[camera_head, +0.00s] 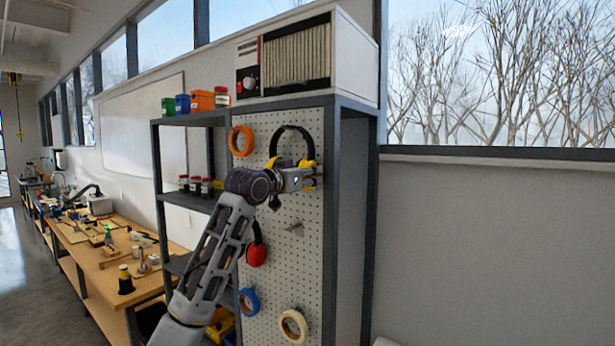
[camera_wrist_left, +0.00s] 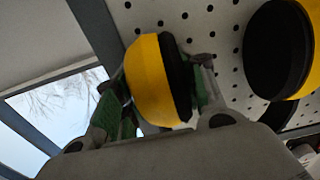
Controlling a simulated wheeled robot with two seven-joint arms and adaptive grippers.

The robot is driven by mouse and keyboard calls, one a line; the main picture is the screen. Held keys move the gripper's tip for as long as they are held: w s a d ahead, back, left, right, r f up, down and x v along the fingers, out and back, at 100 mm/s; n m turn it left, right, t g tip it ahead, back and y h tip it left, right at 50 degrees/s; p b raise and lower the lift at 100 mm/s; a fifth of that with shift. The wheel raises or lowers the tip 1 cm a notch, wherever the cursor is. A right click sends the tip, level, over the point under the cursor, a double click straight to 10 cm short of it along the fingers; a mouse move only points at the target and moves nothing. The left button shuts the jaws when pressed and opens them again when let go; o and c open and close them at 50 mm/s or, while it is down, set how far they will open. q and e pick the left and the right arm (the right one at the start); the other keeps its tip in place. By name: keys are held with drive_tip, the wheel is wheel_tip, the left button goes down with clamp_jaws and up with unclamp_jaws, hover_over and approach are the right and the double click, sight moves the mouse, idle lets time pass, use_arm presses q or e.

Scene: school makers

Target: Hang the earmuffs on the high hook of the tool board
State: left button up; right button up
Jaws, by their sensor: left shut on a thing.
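The earmuffs, with yellow cups and a black headband (camera_head: 291,130), are upright against the upper part of the white pegboard tool board (camera_head: 310,255). My left gripper (camera_head: 306,178) is shut on one yellow cup. In the left wrist view, the gripper's fingers are on either side of that cup (camera_wrist_left: 150,82), and the other yellow cup (camera_wrist_left: 302,50) is free at the right. The high hook cannot be made out, so I cannot tell whether the headband rests on it. A small grey hook (camera_head: 295,229) shows lower on the board. My right gripper is not in view.
An orange tape roll (camera_head: 241,140) hangs left of the headband. A red earmuff-like item (camera_head: 256,254), a blue roll (camera_head: 249,302) and a cream roll (camera_head: 293,326) are lower on the board. Shelves (camera_head: 190,200) stand at left, with a workbench (camera_head: 110,270) beyond.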

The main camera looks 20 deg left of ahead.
use_arm(q)
drive_tip(key=o, duration=1.2)
drive_tip(key=shift+o, duration=0.2)
drive_tip(key=shift+s+a, duration=0.1)
drive_tip(key=shift+s, duration=0.05)
drive_tip(key=v, duration=1.1)
drive_tip(key=shift+s, duration=0.4)
